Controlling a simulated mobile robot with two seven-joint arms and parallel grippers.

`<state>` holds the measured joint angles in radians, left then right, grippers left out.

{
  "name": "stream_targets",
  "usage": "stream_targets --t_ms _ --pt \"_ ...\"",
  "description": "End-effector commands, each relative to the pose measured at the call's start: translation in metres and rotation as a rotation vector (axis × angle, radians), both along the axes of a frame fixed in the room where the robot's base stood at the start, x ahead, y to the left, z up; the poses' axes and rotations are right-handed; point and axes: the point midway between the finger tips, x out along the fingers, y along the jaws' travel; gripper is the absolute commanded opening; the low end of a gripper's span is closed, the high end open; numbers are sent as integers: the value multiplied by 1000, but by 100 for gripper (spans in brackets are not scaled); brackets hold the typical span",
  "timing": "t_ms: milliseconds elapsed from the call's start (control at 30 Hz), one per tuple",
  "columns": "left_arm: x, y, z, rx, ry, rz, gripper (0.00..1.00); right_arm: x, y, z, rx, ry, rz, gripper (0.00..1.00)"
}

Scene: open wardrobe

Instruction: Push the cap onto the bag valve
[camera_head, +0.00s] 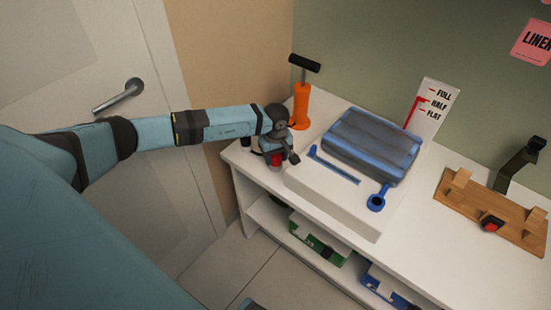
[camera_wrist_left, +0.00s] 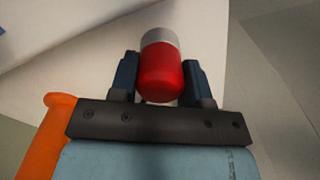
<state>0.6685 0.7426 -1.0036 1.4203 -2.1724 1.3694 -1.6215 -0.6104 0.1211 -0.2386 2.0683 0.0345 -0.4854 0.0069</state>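My left gripper (camera_head: 277,158) is over the left end of the white top, beside the orange pump. In the left wrist view its two dark fingers (camera_wrist_left: 161,76) lie close against both sides of a red cap with a grey end (camera_wrist_left: 160,75); no clear gap shows. The cap's red side also shows below the gripper in the head view (camera_head: 276,161). The blue bag (camera_head: 370,145) lies puffed up on a raised white slab. A round blue fitting with a dark centre (camera_head: 376,202), apparently the valve, sticks out at its near right. My right gripper is not in view.
The orange pump (camera_head: 301,105) with a black handle stands behind my gripper. A blue strip (camera_head: 333,166) lies on the white slab (camera_head: 355,210). A level card (camera_head: 433,108) stands behind the bag. A wooden board (camera_head: 470,212) is at right. Boxes (camera_head: 320,238) sit below.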

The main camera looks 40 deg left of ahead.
Motion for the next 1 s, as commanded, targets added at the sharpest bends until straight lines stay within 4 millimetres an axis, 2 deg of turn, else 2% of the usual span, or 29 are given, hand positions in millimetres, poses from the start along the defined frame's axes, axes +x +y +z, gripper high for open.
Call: stream_targets --t_ms 33,133,1000 --pt "0 0 0 0 0 0 37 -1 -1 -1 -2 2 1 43" --pt "0 0 0 0 0 0 15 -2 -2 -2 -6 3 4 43" --pt "0 0 11 0 0 -1 15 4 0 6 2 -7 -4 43"
